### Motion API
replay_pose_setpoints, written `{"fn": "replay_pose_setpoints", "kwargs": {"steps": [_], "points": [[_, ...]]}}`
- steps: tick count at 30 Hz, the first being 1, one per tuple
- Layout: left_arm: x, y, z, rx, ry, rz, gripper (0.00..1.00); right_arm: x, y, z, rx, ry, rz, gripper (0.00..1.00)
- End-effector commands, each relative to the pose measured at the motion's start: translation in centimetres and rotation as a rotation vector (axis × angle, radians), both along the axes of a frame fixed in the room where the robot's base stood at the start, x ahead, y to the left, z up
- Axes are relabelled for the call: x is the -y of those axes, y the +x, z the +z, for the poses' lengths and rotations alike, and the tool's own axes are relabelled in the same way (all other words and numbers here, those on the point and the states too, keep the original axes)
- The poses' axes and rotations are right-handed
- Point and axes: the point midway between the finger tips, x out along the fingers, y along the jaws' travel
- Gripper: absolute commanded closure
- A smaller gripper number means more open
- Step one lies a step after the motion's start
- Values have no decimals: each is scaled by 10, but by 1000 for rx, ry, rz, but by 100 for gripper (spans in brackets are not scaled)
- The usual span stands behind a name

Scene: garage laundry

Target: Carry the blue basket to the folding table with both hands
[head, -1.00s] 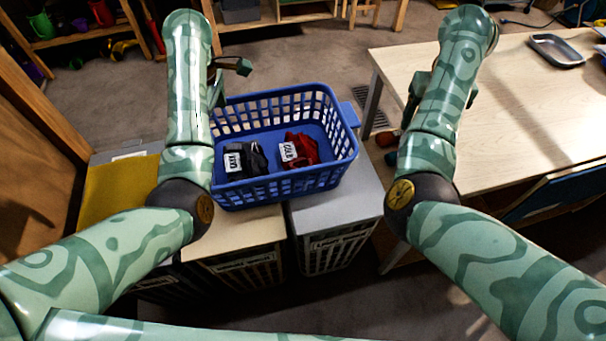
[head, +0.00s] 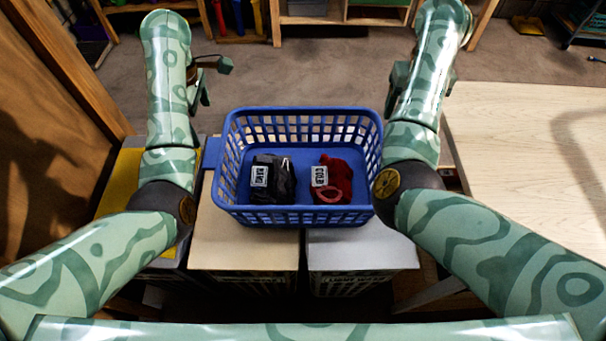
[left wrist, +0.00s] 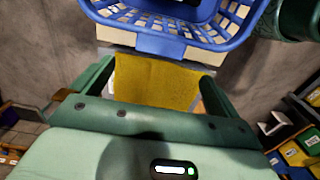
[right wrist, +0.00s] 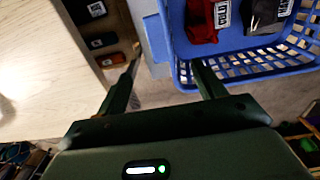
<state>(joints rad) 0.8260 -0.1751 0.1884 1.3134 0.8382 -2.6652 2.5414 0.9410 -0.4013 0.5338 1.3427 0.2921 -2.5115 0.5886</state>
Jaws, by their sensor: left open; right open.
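The blue basket (head: 300,216) stands upright on a row of lidded bins in the head view. It holds a dark folded cloth (head: 283,180) and a red cloth (head: 338,170), both with white tags. My left gripper (head: 204,82) is open and empty, beyond the basket's left side. In the left wrist view its fingers (left wrist: 157,82) are apart, short of the basket's blue handle tab (left wrist: 160,45). My right gripper (right wrist: 166,76) is open and empty near the basket's other end, (right wrist: 180,72); whether it touches is unclear. The folding table (head: 530,130) is at the right.
A wooden panel (head: 45,110) closes off the left. Shelving stands at the back, with clear floor (head: 290,75) before it.

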Motion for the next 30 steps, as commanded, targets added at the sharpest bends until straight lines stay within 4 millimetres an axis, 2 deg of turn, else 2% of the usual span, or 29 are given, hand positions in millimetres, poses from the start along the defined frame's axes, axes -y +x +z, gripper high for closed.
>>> {"fn": "replay_pose_setpoints", "kwargs": {"steps": [18, 24, 30], "points": [[-1, -2, -117, -8, 3, 1, 0, 1, -1, -116, -4, -3, 2, 31], [0, -1, -144, -6, 1, 1, 0, 0, -1, -143, -3, -2, 2, 31], [-1, -1, -154, -3, 1, 1, 0, 0, -1, -154, -1, -1, 2, 31]]}}
